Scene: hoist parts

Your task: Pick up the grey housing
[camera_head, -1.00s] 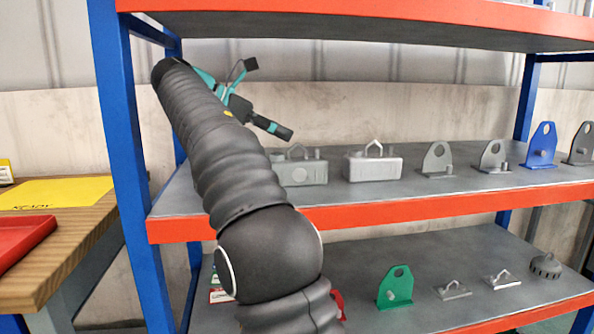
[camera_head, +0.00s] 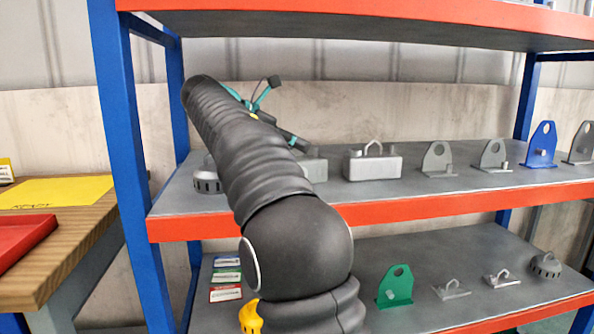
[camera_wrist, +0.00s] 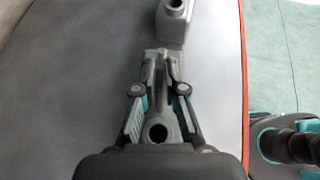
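A grey housing (camera_head: 316,170), a box, sits on the middle shelf; my arm and gripper hide its left part in the head view. A lighter grey housing (camera_head: 373,166) with a handle stands to its right. My gripper (camera_head: 289,112) is open, its fingers spread above the nearer housing's left side. In the wrist view my open fingers (camera_wrist: 160,89) stand either side of a grey shape with a round hole, seen beyond them. Another grey box-like part (camera_wrist: 173,30) with a round opening shows at the top there. I cannot tell the exact height between fingers and housing.
Grey brackets (camera_head: 437,161) and a blue bracket (camera_head: 541,146) stand farther right. A grey round part (camera_head: 207,182) is at the shelf's left end. The blue post (camera_head: 130,160), orange shelf edge (camera_head: 400,204) and upper shelf (camera_head: 370,17) bound the space.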

